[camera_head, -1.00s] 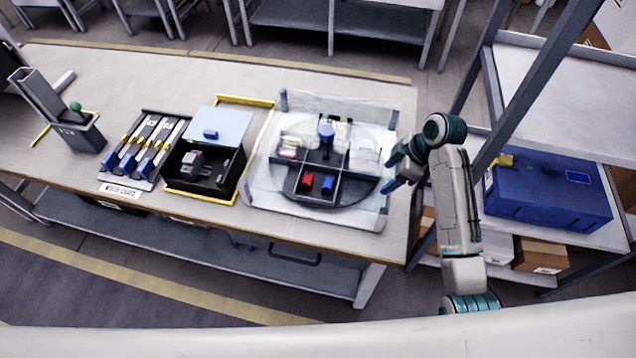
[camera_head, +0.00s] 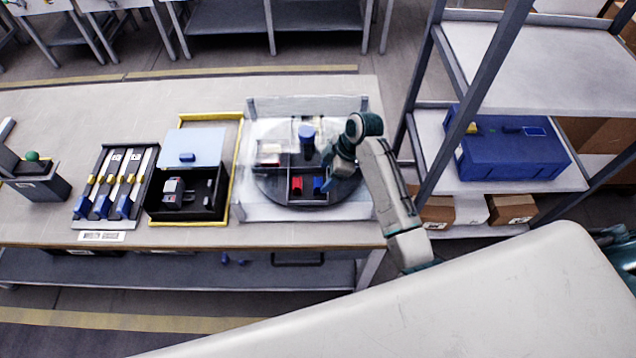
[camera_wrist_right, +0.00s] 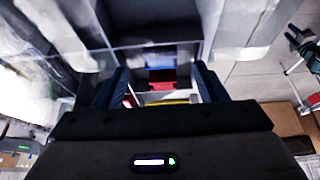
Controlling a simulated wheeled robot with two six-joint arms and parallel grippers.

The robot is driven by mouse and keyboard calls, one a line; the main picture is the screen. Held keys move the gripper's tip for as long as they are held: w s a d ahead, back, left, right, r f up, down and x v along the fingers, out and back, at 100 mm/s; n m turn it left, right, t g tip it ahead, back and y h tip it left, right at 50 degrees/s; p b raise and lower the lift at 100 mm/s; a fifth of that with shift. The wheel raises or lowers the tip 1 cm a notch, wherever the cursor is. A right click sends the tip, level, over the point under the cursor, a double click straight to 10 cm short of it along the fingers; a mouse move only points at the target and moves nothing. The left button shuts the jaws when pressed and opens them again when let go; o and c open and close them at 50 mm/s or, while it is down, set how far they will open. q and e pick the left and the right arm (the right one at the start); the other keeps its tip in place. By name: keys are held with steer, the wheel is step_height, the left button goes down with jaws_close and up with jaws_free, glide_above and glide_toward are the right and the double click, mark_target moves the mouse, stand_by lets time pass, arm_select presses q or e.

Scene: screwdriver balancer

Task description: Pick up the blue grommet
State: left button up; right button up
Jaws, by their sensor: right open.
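A small blue piece (camera_head: 318,184), which looks like the blue grommet, lies beside a red piece (camera_head: 296,184) in the front compartment of the round divided tray (camera_head: 268,190). My right gripper (camera_head: 328,172) is open over the tray's right part, very close to the blue piece; I cannot tell whether it touches. My left gripper is out of view.
A taller blue cylinder (camera_head: 306,136) stands near the tray's middle, beside the dividers. Clear panels surround the tray. A black box (camera_head: 205,210) with a light blue lid panel (camera_head: 196,146) is to the left. A shelf with a blue case (camera_head: 515,150) stands at right.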

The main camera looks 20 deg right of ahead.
mark_target(318, 182)
steer(key=p+x, duration=0.1)
steer(key=x, duration=0.1)
steer(key=p+x, duration=0.1)
steer(key=x, duration=0.1)
steer(key=shift+a+r+p, duration=0.2)
steer(key=shift+a+p, duration=0.05)
steer(key=shift+p, duration=0.05)
steer(key=shift+a+f, duration=0.2)
steer(key=shift+f, duration=0.45)
steer(key=shift+w+f, duration=0.1)
steer(key=shift+c, duration=0.3)
steer(key=c, duration=1.1)
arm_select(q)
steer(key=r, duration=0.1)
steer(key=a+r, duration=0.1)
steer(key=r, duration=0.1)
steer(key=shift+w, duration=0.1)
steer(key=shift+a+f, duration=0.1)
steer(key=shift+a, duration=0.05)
